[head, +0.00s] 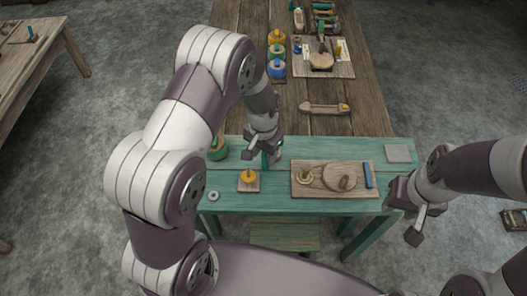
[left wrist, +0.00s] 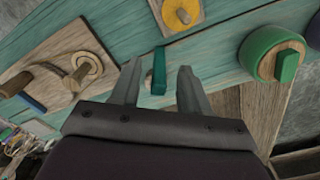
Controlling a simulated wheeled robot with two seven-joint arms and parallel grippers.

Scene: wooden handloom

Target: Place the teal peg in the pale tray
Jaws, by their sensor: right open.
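The teal peg (left wrist: 158,72) shows between the fingers of my left gripper (left wrist: 159,66), with a gap on each side. In the head view the peg (head: 265,159) is a small teal upright piece just below that gripper (head: 262,148), partly hidden by it. My left gripper is open and not closed on the peg. A flat pale grey square (head: 398,153) at the right end of the teal table may be the pale tray; I cannot tell for sure. My right gripper (head: 418,222) is open and empty, off the table's front right corner.
A wooden board (head: 315,190) with round pieces and a blue bar (head: 369,175) lies on the teal table. A brown plank table extends behind.

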